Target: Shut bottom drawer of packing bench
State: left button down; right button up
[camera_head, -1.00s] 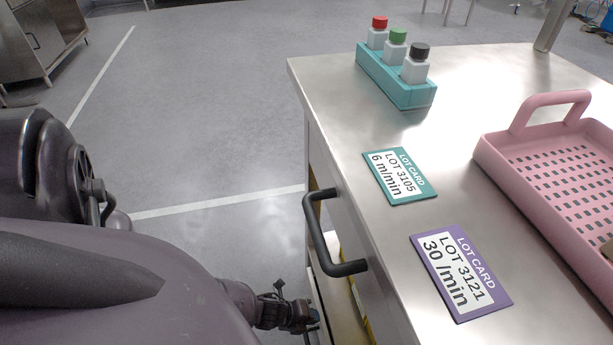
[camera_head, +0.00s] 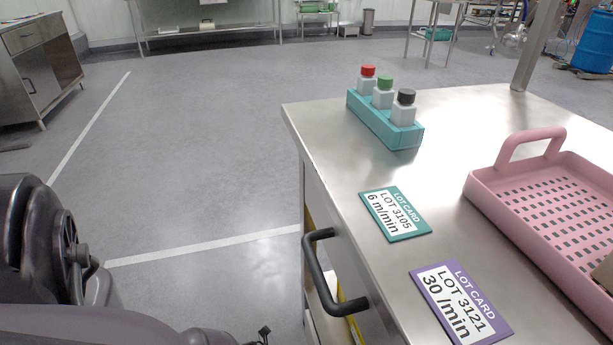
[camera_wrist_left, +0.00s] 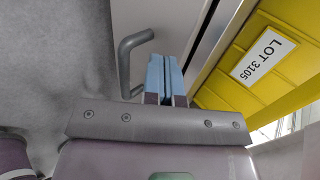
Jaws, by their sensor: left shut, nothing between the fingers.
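The packing bench (camera_head: 330,160) stands at the right in the head view, with a steel top. A black bar handle (camera_head: 325,275) is on the drawer front just under the top. A grey bar handle (camera_wrist_left: 124,65) is left of the fingertips, beside a pale drawer front (camera_wrist_left: 170,25); I cannot tell which drawer this is. The fingers look apart from the handle. My right gripper is out of view.
A yellow bin (camera_wrist_left: 245,75) with a LOT 3105 label is right of the fingers. On the bench are a teal bottle rack (camera_head: 380,122), two lot cards (camera_head: 395,215) and a pink tray (camera_head: 500,210). The floor left of the bench is clear.

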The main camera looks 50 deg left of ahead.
pick_arm(q)
jog(key=p+v, duration=0.4)
jog(key=v, duration=0.6)
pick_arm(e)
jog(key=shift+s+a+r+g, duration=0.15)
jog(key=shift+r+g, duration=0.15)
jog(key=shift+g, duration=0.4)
pick_arm(q)
jog(key=shift+s, duration=0.2)
